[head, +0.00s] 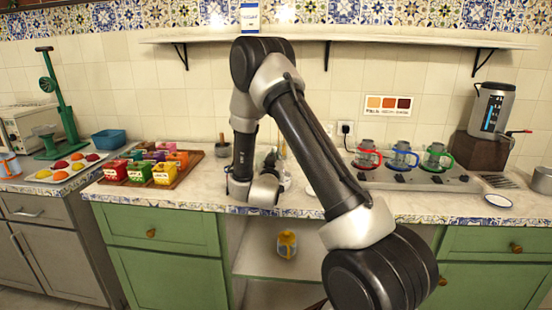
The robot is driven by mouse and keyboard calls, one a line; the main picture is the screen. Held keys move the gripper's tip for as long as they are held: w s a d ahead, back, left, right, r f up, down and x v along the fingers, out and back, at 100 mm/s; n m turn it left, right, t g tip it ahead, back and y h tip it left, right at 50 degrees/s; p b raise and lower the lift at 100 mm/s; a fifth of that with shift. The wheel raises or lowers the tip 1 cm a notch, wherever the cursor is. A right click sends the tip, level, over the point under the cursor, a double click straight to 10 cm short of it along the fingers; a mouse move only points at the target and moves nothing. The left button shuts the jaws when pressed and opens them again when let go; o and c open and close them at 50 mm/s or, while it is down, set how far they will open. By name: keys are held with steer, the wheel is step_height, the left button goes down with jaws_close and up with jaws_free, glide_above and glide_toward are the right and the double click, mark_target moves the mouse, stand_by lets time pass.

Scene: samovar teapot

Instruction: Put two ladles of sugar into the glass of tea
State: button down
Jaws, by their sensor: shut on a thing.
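My arm's wrist hangs over the middle of the counter in the head view. My gripper (272,163) is mostly hidden by the wrist, low near the counter top. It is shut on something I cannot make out. Small pale items (286,183) stand beside it, partly covered; I cannot tell whether one is the glass of tea. A small dark pot (223,149) with a thin upright handle stands left of the wrist; its contents are not visible. I cannot identify the ladle or the sugar for certain.
Glass vessels with red (367,156), blue (403,157) and green (437,157) trim stand at the back right. A grey dispenser (491,110) is beyond them. A wooden tray (190,168) of coloured boxes sits left. A small plate (498,201) lies near the front right edge.

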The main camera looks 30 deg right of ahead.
stand_by(0.3)
steer(key=shift+r, duration=4.4)
